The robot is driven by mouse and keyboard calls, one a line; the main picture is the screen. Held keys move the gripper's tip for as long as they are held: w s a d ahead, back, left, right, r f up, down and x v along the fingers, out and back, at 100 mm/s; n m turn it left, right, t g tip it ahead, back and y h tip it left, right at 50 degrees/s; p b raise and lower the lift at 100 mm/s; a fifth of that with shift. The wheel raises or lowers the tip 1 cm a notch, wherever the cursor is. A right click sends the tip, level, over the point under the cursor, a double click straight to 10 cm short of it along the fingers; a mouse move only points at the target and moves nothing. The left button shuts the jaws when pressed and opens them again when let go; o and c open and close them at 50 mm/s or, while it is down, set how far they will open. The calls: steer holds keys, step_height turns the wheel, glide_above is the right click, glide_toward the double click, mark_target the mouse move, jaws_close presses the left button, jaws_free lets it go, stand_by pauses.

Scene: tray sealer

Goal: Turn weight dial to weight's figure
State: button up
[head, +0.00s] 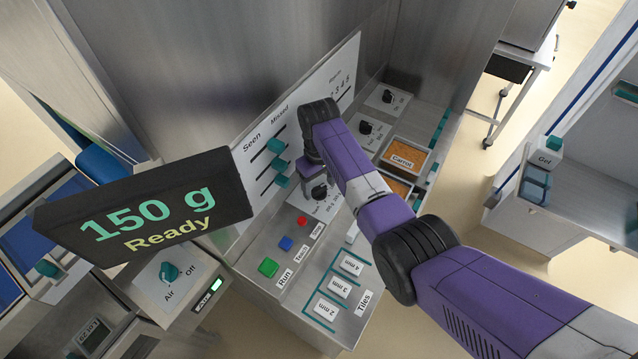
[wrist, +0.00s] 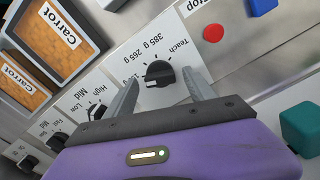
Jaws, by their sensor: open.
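The weight dial (wrist: 158,72) is a black knob on a pale plate. Its printed labels include Teach, 385 g and 265 g, and one more gram figure partly hidden by a finger. A pale mark on the knob's lower left appears to face that partly hidden label. In the head view the dial (head: 319,191) shows just below my gripper. My gripper (wrist: 161,78) is open, its two fingers on either side of the knob; contact cannot be told. The display (head: 145,215) reads "150 g Ready".
A red button (head: 301,221), a blue button (head: 286,243) and a green button (head: 268,267) stand near the dial. Another knob, marked High, Mid and Low (wrist: 97,112), is beside it. Carrot trays (head: 408,155) lie beyond. Teal sliders (head: 277,146) are on the upright panel.

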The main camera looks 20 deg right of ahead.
mark_target(319, 187)
steer(key=shift+r, duration=0.1)
step_height(319, 187, up, 8)
steer(key=shift+f+b, duration=0.2)
steer(key=shift+b, duration=0.1)
stand_by(0.5)
